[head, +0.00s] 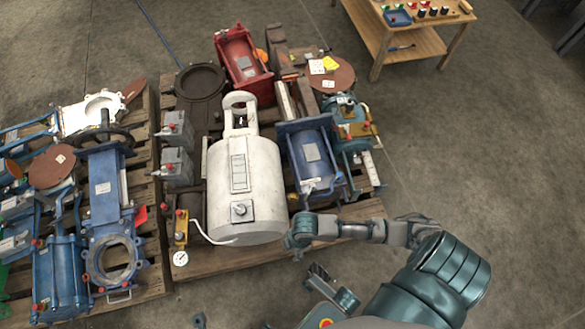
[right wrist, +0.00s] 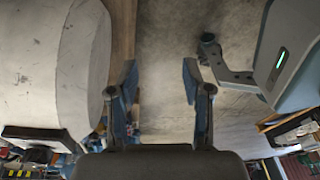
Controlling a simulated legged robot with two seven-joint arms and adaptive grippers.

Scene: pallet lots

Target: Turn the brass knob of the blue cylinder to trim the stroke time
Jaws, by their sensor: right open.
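A blue cylinder (head: 312,152) lies on the middle pallet, right of the white tank. A small grey fitting with a pale tag shows at its near end; I cannot make out a brass knob on it for certain. My right gripper (head: 298,246) is just off the near right side of the white tank, below the blue cylinder in the picture. In the right wrist view the right gripper (right wrist: 158,88) is open, its two dark blue fingers apart with only bare floor between them. The blue cylinder cannot be picked out there. I do not see my left gripper.
The white tank (head: 262,185) stands close left of my right gripper; its pale side fills the left of the wrist view. A red cylinder (head: 243,65) lies behind. More blue valves and cylinders (head: 60,270) crowd the left pallet. A wooden table (head: 410,45) is at back right. Right floor is clear.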

